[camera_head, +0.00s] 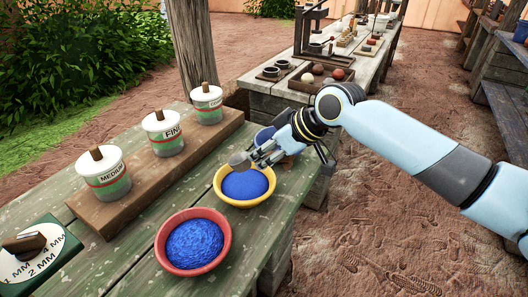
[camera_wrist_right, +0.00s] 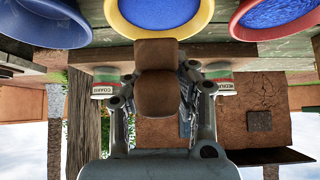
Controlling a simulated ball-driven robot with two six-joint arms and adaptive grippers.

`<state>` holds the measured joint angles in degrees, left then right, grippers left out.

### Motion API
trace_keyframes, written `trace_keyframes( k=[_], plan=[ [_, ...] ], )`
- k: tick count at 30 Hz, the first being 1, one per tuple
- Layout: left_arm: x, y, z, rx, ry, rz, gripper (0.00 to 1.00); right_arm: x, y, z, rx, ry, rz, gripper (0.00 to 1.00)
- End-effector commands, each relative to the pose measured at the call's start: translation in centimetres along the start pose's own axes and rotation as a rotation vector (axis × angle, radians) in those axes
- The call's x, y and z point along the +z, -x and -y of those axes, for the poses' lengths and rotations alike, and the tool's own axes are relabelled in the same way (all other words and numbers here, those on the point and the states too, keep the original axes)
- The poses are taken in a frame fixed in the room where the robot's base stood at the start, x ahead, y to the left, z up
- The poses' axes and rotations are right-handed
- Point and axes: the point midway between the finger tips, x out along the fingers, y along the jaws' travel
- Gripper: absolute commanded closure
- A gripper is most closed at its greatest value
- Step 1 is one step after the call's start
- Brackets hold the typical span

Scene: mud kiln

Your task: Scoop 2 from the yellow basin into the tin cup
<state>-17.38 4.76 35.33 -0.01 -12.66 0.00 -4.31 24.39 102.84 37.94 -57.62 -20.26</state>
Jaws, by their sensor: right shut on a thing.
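The yellow basin (camera_head: 223,193) holds blue grains and stands on the green plank table; it also shows at the top of the right wrist view (camera_wrist_right: 118,22). My right gripper (camera_head: 262,157) is over the basin's far rim. It is shut on a brown scoop-like piece (camera_wrist_right: 156,92), whose rounded grey-brown end (camera_head: 240,161) shows just above the basin's far left edge. I cannot tell whether it carries grains. A blue vessel (camera_head: 262,136) stands behind the gripper, partly hidden. I cannot make out a tin cup. My left gripper is not in view.
A red basin (camera_head: 226,257) of blue grains stands nearer. Several labelled jars (camera_head: 166,140) stand on a wooden riser (camera_head: 128,207) at left. A dial box (camera_head: 62,262) is at the near left corner. Another table (camera_head: 262,100) with a tray and press stands behind.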

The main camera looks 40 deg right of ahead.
Motion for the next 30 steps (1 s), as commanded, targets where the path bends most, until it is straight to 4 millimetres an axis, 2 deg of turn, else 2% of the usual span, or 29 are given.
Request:
trace_keyframes(
  k=[1, 5, 18, 30],
  plan=[
    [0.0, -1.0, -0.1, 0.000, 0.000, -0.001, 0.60, 0.6, -0.7, 0.0, 0.000, 0.000, 0.000, 1.00],
    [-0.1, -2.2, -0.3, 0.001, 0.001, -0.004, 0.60, 1.4, -1.6, 0.0, 0.000, 0.000, 0.000, 1.00],
    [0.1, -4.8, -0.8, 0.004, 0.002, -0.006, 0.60, 4.2, -4.7, 0.0, 0.000, 0.000, -0.001, 1.00],
    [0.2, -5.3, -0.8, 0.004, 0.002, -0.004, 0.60, 4.8, -5.5, 0.0, 0.000, 0.000, -0.002, 1.00]
  ],
)
